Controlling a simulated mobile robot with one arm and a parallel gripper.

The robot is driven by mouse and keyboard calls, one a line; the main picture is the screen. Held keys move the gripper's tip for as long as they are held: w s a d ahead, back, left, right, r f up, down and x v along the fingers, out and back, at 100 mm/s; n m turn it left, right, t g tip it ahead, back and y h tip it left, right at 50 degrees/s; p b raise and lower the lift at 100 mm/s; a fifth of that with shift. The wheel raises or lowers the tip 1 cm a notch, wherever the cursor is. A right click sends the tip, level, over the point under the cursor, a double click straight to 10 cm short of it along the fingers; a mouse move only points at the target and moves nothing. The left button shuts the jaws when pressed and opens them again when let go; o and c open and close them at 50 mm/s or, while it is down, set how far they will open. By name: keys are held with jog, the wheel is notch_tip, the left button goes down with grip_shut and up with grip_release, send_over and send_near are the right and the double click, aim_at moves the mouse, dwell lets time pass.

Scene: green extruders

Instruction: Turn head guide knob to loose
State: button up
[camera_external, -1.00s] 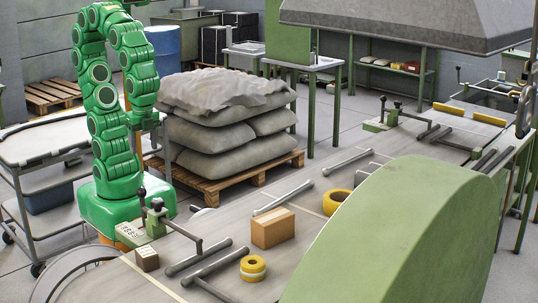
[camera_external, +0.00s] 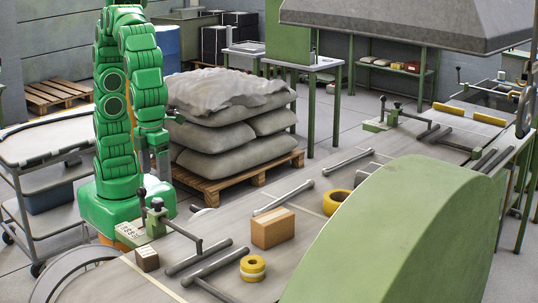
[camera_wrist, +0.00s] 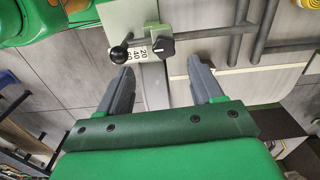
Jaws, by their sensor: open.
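The head guide unit, a pale green block (camera_external: 155,222) with a printed plate and black knobs, stands at the near left end of the table. In the wrist view a black knob (camera_wrist: 160,46) with a light pointer mark sits beside a white number scale (camera_wrist: 138,51). A black ball handle (camera_wrist: 119,55) is to its left. My gripper (camera_wrist: 162,74) is open and empty, its two grey fingers pointing toward the unit on either side of the scale and knob, apart from them. In the external view my gripper (camera_external: 152,160) hangs above and behind the unit.
The table (camera_external: 225,225) carries a cardboard box (camera_external: 273,229), yellow tape rolls (camera_external: 253,268), and grey rods (camera_external: 210,262). A similar knob unit (camera_external: 385,120) stands farther along. Stacked sacks (camera_external: 225,120) on a pallet are just right of my arm.

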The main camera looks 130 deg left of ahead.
aim_at(157, 200)
jog(key=shift+w+d+f, duration=0.15)
jog(key=shift+w+d, duration=0.15)
jog(key=shift+w, duration=0.05)
jog(key=shift+f, duration=3.85)
jog(key=c, duration=1.1)
jog(key=shift+o, duration=0.2)
